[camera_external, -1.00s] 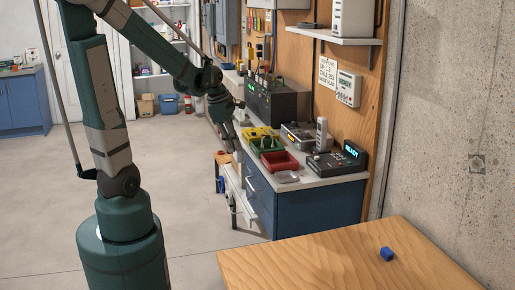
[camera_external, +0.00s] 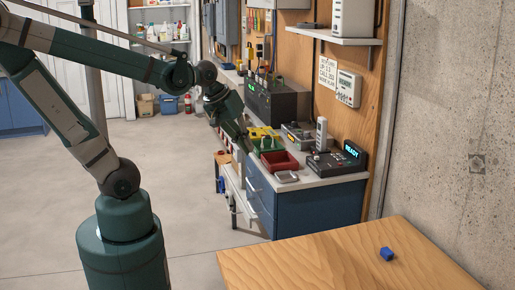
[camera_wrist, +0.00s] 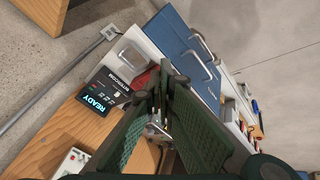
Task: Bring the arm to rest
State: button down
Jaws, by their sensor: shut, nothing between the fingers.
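My gripper (camera_external: 246,148) hangs at the end of my arm, pointing down, in the external view. It appears by the front edge of the workbench, just left of the green and red bins. How far it is above or in front of them is hard to tell. In the wrist view my gripper (camera_wrist: 164,80) shows its dark green fingers together, with nothing between them. Behind the fingertips the red bin (camera_wrist: 144,79) is partly hidden.
The workbench (camera_external: 318,181) carries a red bin (camera_external: 279,161), a yellow bin (camera_external: 260,132) and an intercom reading READY (camera_external: 338,160). A wooden table (camera_external: 305,262) holds a small blue cube (camera_external: 386,254).

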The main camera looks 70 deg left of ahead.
jog(key=s+d+r+m+t, duration=0.1)
jog(key=s+d+r+m, duration=0.1)
jog(key=d+m, duration=0.6)
jog(key=shift+s+m+h, duration=0.4)
jog(key=shift+s+m, duration=0.15)
jog(key=shift+m, duration=0.25)
